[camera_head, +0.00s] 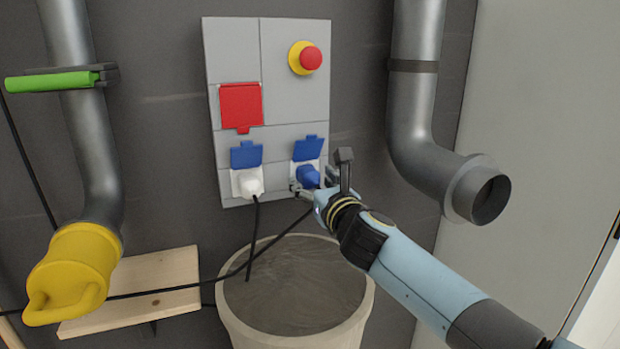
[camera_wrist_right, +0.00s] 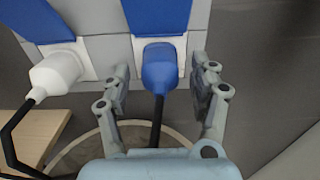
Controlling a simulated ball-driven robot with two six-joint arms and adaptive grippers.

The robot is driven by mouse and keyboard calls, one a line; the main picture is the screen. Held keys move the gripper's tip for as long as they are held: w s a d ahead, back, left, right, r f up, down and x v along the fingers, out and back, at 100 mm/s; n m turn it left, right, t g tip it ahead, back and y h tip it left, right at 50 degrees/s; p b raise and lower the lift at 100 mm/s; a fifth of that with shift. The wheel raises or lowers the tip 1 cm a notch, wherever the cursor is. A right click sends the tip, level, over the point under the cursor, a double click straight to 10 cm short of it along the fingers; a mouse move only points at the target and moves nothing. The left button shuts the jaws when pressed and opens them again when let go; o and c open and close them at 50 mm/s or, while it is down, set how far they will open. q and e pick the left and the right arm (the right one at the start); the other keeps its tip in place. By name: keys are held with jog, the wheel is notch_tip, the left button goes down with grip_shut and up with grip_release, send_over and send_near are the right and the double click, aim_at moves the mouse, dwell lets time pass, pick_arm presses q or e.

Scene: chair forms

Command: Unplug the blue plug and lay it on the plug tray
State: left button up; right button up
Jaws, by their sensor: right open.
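The blue plug (camera_head: 308,176) sits in the right socket of the grey wall panel, under a raised blue flap (camera_head: 309,148). In the right wrist view the blue plug (camera_wrist_right: 159,67) has a black cable hanging from its lower end. My right gripper (camera_head: 312,190) is at the plug. In the wrist view its two fingers (camera_wrist_right: 160,82) stand apart, one on each side of the plug, with gaps visible. The gripper is open. A wooden board (camera_head: 150,285) at the lower left may be the plug tray; I cannot tell for sure. My left gripper is not in view.
A white plug (camera_head: 248,182) sits in the left socket. A large pale bin (camera_head: 293,290) stands below the panel. A grey pipe (camera_head: 440,165) is on the right; a yellow-capped pipe (camera_head: 75,270) is on the left. Black cables cross above the board and bin.

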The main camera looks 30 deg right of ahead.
aim_at(317, 185)
jog(key=shift+x, duration=1.1)
dwell(0.5)
grip_shut()
dwell(0.4)
jog(key=shift+s, duration=0.15)
jog(key=shift+s, duration=0.15)
jog(key=shift+p+v, duration=0.6)
jog(key=shift+v, duration=2.15)
